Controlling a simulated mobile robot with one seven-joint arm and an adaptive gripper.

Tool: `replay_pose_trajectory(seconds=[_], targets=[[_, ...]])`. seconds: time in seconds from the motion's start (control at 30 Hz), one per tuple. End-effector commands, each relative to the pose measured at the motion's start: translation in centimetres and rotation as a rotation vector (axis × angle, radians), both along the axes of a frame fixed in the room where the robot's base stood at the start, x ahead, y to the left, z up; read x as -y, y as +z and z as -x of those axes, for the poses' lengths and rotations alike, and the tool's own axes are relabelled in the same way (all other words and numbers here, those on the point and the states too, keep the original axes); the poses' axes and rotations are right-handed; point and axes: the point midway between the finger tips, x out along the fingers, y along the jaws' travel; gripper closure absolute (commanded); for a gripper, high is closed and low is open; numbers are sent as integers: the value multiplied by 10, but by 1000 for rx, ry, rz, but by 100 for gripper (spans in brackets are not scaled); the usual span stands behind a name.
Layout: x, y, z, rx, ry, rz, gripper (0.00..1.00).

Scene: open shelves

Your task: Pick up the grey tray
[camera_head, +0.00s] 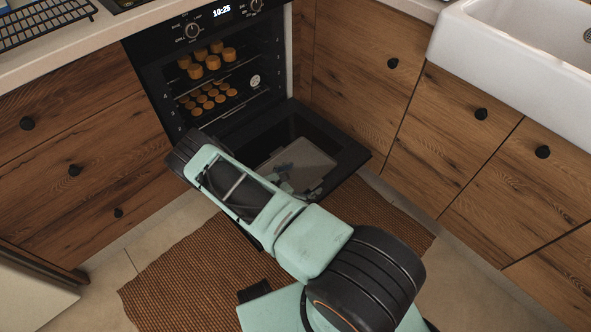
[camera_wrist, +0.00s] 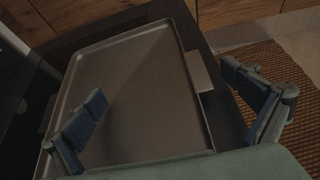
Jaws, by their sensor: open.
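The grey tray (camera_head: 312,161) lies flat and empty on the opened oven door (camera_head: 352,158). In the wrist view the tray (camera_wrist: 150,85) fills the middle, with a raised rim and a tab handle on its left and right sides. My gripper (camera_wrist: 163,83) is open and empty above the tray. Its left finger overlaps the tray's left edge in the picture, and its right finger shows beyond the right handle. I see no contact. In the head view my arm hides the tray's near left part, and only a little of the gripper (camera_head: 284,177) shows.
The black oven (camera_head: 215,85) holds racks of several round baked pieces above the door. Wooden drawer fronts (camera_head: 75,150) stand to the left and cabinet fronts (camera_head: 450,130) to the right, with dark knobs. A brown woven mat (camera_head: 185,270) covers the floor. A white sink (camera_head: 515,50) is at upper right.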

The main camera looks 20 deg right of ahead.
Motion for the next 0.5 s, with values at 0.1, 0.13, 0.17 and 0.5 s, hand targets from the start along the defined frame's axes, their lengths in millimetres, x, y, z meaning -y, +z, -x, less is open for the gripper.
replay_pose_trajectory(seconds=[0.1,0.13,0.17,0.5], targets=[[0,0,0,0,0,0,8],[0,0,0,0,0,0,11],[0,0,0,0,0,0,15],[-1,0,0,-1,0,-1,52]])
